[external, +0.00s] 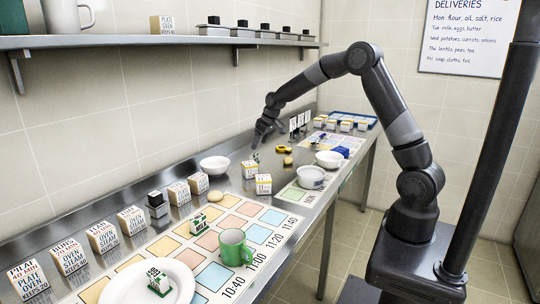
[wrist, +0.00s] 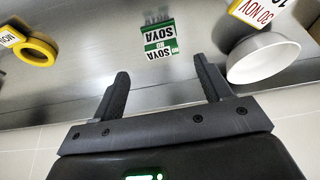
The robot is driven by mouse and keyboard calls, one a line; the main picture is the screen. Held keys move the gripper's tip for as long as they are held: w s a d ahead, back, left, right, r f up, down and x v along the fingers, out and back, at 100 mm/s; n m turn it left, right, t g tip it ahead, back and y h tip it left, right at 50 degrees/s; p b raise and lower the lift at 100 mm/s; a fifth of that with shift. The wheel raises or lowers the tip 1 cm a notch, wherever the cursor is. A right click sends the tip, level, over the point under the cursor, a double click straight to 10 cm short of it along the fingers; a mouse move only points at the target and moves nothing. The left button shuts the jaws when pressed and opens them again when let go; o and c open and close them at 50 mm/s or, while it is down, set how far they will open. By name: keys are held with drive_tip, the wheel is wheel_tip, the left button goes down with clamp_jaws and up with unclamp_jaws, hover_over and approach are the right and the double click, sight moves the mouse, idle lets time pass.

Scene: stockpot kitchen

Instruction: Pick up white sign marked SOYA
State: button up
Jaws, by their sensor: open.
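The small white sign marked SOYA (wrist: 159,38), with green bands, stands on the steel counter. Its lettering is upside down in the wrist view, with a faint reflection beside it. A small green-and-white piece in the external view (external: 255,157), just below my gripper, looks like the same sign; its lettering is too small to read. My gripper (wrist: 163,82) is open and empty. Its two fingers are spread apart, with the sign beyond the fingertips and roughly between their lines. In the external view my gripper (external: 261,137) hangs above the counter near the wall.
A white bowl (wrist: 264,58) and a date-marked block (wrist: 258,10) are right of the sign in the wrist view. A yellow ring (wrist: 37,50) lies at left. Beyond, the counter holds a green mug (external: 233,248), a plate (external: 180,283) and several labelled blocks. A shelf (external: 150,41) runs above.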

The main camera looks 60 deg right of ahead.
sight(255, 154)
drive_tip(key=x, duration=0.9)
drive_tip(key=shift+a, duration=0.1)
drive_tip(key=shift+s, duration=0.1)
drive_tip(key=shift+c, duration=0.2)
drive_tip(key=c, duration=1)
drive_tip(key=shift+r, duration=0.1)
